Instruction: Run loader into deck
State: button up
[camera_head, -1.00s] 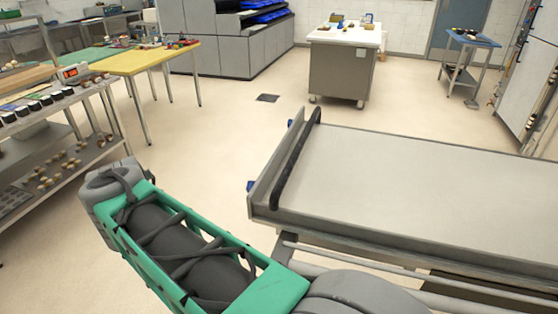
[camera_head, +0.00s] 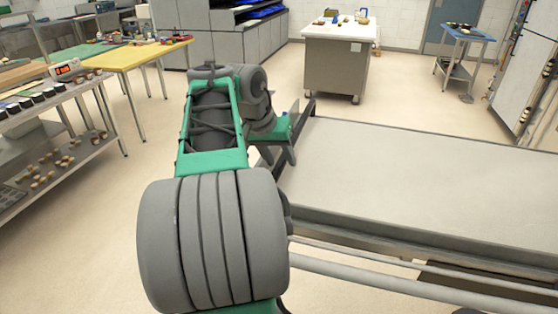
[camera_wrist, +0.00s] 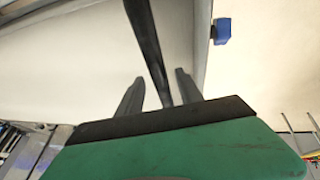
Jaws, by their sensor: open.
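The loader (camera_head: 390,180) is a long, flat, pale grey bed with a raised metal rim, on a rail frame in the right half of the head view. A dark handle bar runs across its left end and shows in the wrist view (camera_wrist: 147,40). My gripper (camera_head: 293,130) is at that left end, partly hiding the bar. In the wrist view my gripper (camera_wrist: 159,76) is open, with the bar between its two fingers. Whether a finger touches the bar is unclear. I cannot make out an oven deck opening.
A rack with trays and small items (camera_head: 60,130) stands at the left, with a yellow table (camera_head: 130,58) behind it. A white-topped wheeled counter (camera_head: 335,70) and a blue-topped stand (camera_head: 462,40) are at the back. Open floor lies between. A tall pale cabinet (camera_head: 525,70) stands far right.

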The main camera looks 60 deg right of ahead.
grip_shut()
dwell(0.4)
dwell(0.9)
